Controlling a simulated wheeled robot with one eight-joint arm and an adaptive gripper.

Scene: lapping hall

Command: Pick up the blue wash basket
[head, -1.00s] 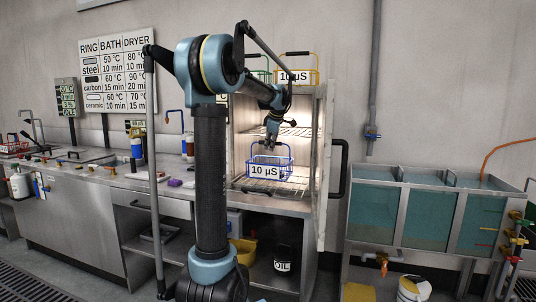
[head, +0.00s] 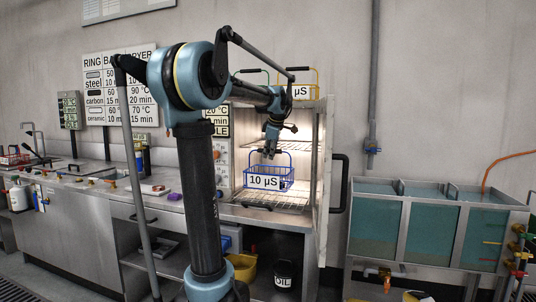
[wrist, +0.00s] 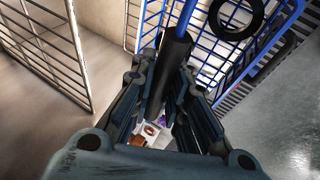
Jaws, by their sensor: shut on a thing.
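The blue wash basket (head: 276,180) is a wire basket with a white "10 µS" label, in front of the lit dryer cabinet (head: 300,205). It looks raised above the lower wire rack. My gripper (head: 269,151) is above it, shut on its handle. In the wrist view my gripper's fingers (wrist: 165,100) close around the dark grip of the basket's handle (wrist: 172,60). The blue wires (wrist: 215,25) show beyond, with a dark ring (wrist: 236,15) inside the basket.
The cabinet door (head: 323,185) stands open on the right. A wire rack (head: 270,198) lies below the basket, and another (wrist: 45,40) shows at the left of the wrist view. Yellow (head: 304,84) and green baskets stand on top of the cabinet. Tanks (head: 430,225) stand at right.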

